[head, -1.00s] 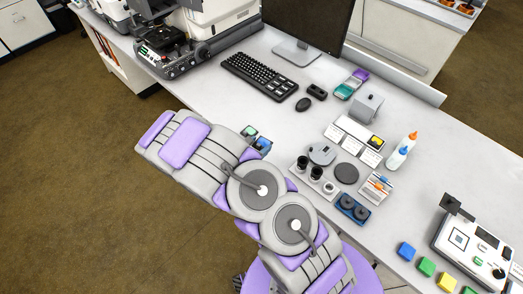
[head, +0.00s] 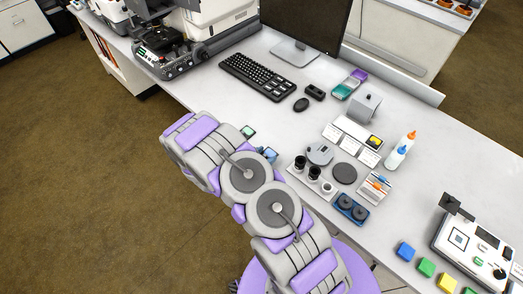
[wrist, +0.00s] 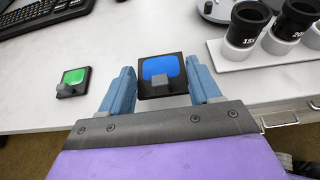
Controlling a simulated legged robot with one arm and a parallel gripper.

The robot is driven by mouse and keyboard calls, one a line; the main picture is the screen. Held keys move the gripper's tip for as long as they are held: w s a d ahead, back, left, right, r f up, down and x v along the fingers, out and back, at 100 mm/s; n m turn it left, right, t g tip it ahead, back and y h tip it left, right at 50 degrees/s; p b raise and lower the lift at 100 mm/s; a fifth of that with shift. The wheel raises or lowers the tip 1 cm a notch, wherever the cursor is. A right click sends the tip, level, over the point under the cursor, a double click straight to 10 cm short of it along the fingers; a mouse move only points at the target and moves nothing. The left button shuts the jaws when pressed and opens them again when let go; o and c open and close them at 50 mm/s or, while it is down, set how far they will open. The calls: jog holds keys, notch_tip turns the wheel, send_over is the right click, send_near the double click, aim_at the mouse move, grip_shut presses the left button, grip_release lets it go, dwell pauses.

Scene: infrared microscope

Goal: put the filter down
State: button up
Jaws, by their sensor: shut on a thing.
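My gripper (wrist: 162,84) is shut on a blue filter (wrist: 162,70), a black square frame with a blue pane and a small grey tab. One blue-grey finger is on each side of it. The filter is over the desk's front edge area; I cannot tell whether it touches the top. In the head view the blue filter (head: 270,154) shows just beyond my arm, which hides most of the gripper. A green filter (wrist: 73,80) lies on the desk to the left, apart from the gripper; it also shows in the head view (head: 248,131).
A white eyepiece holder (wrist: 262,55) with black eyepieces stands close on the right. A keyboard (head: 258,75) and mouse (head: 301,104) lie farther back.

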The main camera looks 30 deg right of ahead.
jog(key=w, duration=0.2)
jog(key=w+d, duration=0.1)
jog(key=w, duration=0.2)
jog(key=shift+w+d+f+b, duration=0.3)
jog(key=shift+w+d+f, duration=0.05)
jog(key=shift+w+d, duration=0.05)
notch_tip(320, 180, down, 4)
jog(key=shift+r+b, duration=0.25)
jog(key=shift+b, duration=0.25)
jog(key=shift+r, duration=0.1)
jog(key=o, duration=1)
jog(key=shift+a, duration=0.1)
